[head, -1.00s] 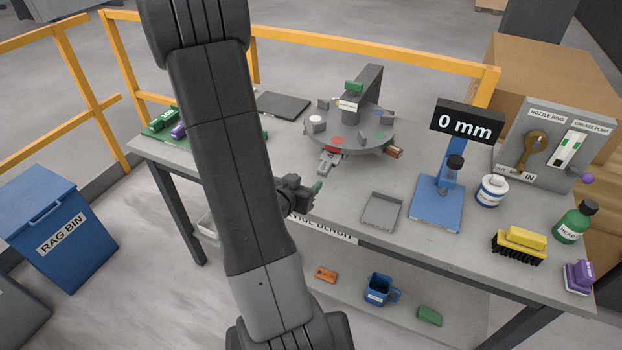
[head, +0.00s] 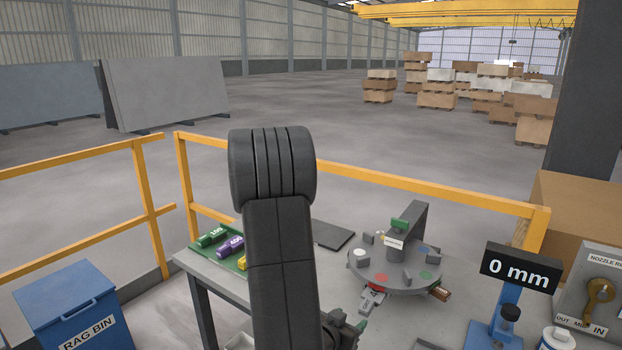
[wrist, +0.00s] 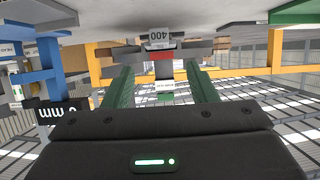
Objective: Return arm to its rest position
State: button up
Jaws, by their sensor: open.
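My gripper (head: 352,328) is at the bottom of the head view, beside my dark arm and at the bench's front side. It is partly hidden there. In the wrist view, my gripper (wrist: 160,88) shows two green fingers spread apart with nothing held between them.
A round turntable (head: 384,279) with coloured spots stands on the bench right of my arm. A 0 mm gauge (head: 518,268) stands right. Yellow railing (head: 360,177) runs behind. A blue rag bin (head: 65,290) stands left.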

aim_at(365, 306)
jog(key=p+x, duration=0.1)
jog(key=x, duration=0.8)
jog(key=shift+w+d, duration=0.15)
jog(key=shift+d, duration=0.05)
jog(key=shift+w+d+p, duration=0.15)
jog(key=shift+w+p, duration=0.1)
jog(key=shift+p, duration=0.1)
